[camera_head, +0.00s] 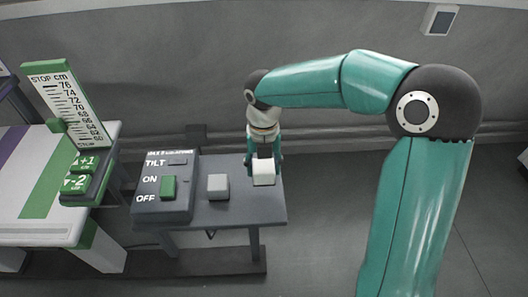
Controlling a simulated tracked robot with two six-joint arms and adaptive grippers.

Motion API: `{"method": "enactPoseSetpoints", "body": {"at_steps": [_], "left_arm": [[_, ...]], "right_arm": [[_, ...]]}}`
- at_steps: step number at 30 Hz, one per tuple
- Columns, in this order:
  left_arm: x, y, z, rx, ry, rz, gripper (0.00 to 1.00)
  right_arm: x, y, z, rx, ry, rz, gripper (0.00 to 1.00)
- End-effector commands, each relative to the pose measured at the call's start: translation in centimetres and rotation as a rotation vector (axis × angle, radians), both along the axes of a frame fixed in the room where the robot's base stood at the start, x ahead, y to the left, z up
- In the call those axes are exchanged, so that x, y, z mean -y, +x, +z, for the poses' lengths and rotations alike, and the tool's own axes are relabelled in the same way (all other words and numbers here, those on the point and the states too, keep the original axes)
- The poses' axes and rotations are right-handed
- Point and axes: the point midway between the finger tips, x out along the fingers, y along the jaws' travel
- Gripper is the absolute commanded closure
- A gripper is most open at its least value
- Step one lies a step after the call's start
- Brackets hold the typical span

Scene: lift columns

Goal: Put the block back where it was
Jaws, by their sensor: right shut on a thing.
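The gripper points down and is shut on the block's sides. I cannot tell whether the block rests on the table top or is just above it. A light grey cube-like block (218,187) stands on the table to the left of the held block, with a gap between them. My left gripper is out of view.
A dark control box (150,205) with TILT, ON and OFF labels and a green switch (168,188) stands at the table's left end. Farther left are a green-and-white scale board (68,105) and a lift table (40,231). The wall is behind; open floor is at right.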

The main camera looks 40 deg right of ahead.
Motion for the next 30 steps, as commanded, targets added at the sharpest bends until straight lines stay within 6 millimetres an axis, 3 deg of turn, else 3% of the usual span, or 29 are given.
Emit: {"method": "enactPoseSetpoints", "body": {"at_steps": [8, 18, 30], "left_arm": [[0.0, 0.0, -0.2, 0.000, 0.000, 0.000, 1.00], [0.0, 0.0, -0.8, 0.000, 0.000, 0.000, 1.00], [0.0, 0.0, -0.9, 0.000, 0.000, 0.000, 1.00]], "right_arm": [[0.0, 0.1, -1.7, 0.004, -0.001, -0.001, 1.00], [0.0, 0.1, -5.4, 0.002, -0.001, 0.000, 1.00], [0.0, 0.1, -5.8, 0.005, -0.001, 0.000, 1.00]]}}
